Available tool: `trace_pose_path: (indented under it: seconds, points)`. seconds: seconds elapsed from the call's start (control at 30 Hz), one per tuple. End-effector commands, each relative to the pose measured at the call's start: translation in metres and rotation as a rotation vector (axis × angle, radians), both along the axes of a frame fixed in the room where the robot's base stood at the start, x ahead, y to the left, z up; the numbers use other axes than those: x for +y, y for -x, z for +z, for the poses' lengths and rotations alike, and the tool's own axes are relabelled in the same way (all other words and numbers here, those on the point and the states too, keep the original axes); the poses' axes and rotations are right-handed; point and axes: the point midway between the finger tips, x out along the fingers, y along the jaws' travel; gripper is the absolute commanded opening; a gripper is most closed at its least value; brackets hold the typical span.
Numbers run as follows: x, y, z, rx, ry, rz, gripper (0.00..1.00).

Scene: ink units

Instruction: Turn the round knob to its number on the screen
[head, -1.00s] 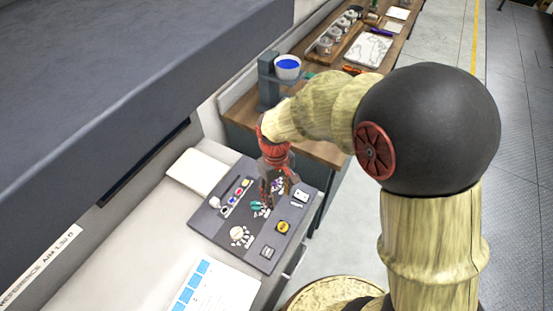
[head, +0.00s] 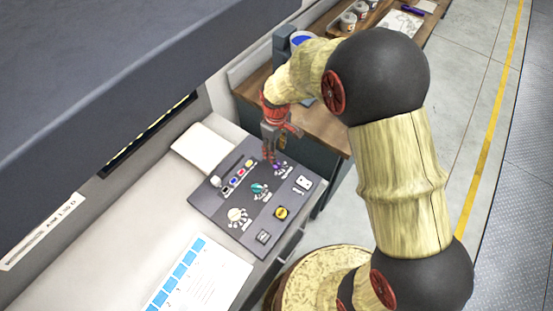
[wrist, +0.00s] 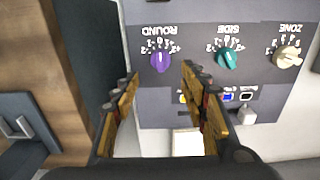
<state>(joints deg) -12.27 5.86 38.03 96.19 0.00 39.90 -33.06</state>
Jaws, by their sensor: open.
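The purple knob under the label ROUND (wrist: 160,62) sits on the dark control panel (wrist: 195,18) in the wrist view. It also shows in the head view (head: 279,167), at the panel's far end. My gripper (wrist: 160,80) is open, its fingers pointing at the panel. In the wrist view the purple knob appears between the fingertips and beyond them; I cannot tell the remaining gap. In the head view my gripper (head: 269,157) is beside the purple knob. A wall screen (head: 150,133) is seen nearly edge-on, and its number cannot be read.
A teal SIDE knob (wrist: 228,58) and a cream ZONE knob (wrist: 287,57) stand in line with the purple one. Small coloured switches, a yellow button (head: 281,213) and a white lever (head: 215,181) are on the panel. A printed sheet (head: 200,275) lies nearer on the bench.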

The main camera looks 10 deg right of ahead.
Motion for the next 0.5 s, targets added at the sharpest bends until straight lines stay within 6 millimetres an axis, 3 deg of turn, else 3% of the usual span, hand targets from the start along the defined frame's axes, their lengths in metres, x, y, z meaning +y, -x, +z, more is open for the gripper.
trace_pose_path:
  seconds: [0.3, 0.5]
  points:
    - [0.000, 0.001, -0.049, 0.003, 0.000, -0.001, 0.44]
    - [0.000, 0.000, -0.065, 0.001, 0.000, -0.002, 0.44]
